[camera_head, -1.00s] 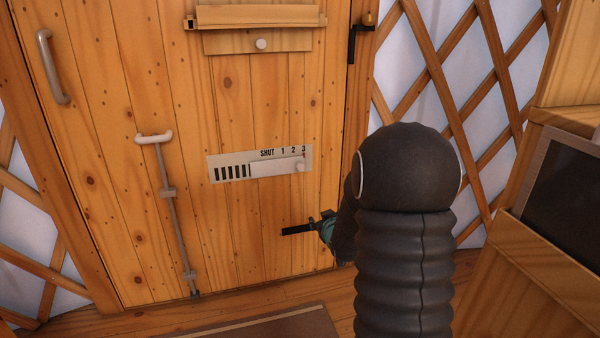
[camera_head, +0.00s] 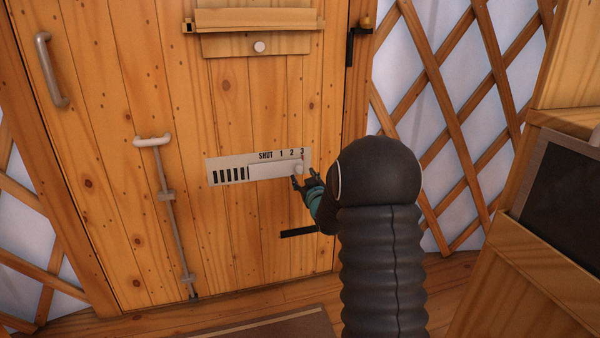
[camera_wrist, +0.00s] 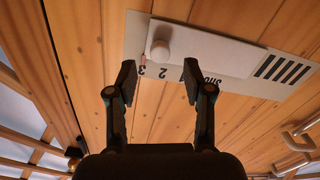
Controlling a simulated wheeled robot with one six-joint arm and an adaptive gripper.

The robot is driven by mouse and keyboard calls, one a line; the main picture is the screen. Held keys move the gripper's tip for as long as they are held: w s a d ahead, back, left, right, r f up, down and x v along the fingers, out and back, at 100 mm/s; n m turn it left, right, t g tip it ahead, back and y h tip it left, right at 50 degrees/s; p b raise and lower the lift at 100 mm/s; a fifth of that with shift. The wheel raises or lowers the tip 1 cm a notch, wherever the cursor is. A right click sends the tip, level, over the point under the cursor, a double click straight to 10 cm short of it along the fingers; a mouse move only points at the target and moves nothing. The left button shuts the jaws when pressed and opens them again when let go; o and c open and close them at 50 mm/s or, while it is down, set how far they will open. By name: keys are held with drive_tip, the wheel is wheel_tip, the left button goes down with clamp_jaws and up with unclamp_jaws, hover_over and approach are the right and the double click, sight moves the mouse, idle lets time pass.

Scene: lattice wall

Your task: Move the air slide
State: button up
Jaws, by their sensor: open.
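The air slide is a pale plate (camera_head: 223,180) on the wooden door, marked SHUT, 1, 2, 3, with dark slots at its left end. Its sliding cover (camera_head: 270,171) has a round white knob (camera_head: 298,169) at its right end, under the 3. In the wrist view the cover (camera_wrist: 215,50) and knob (camera_wrist: 160,50) appear upside down, and a small red mark shows near the 3. My gripper (camera_head: 303,182) is open, just below the knob. In the wrist view its two fingers (camera_wrist: 158,78) are spread, with the knob just beyond and between the tips; no contact shows.
The door carries a handle (camera_head: 50,70), a vertical bolt (camera_head: 170,220) at the left, a wooden flap (camera_head: 255,43) above and a black bar (camera_head: 298,232) below the slide. Lattice wall (camera_head: 450,110) stands right of the door. A wooden cabinet (camera_head: 535,250) stands at the right.

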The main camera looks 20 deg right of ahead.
sight(300, 170)
drive_tip(key=shift+w+d, duration=0.2)
drive_tip(key=shift+w, duration=2.2)
clamp_jaws()
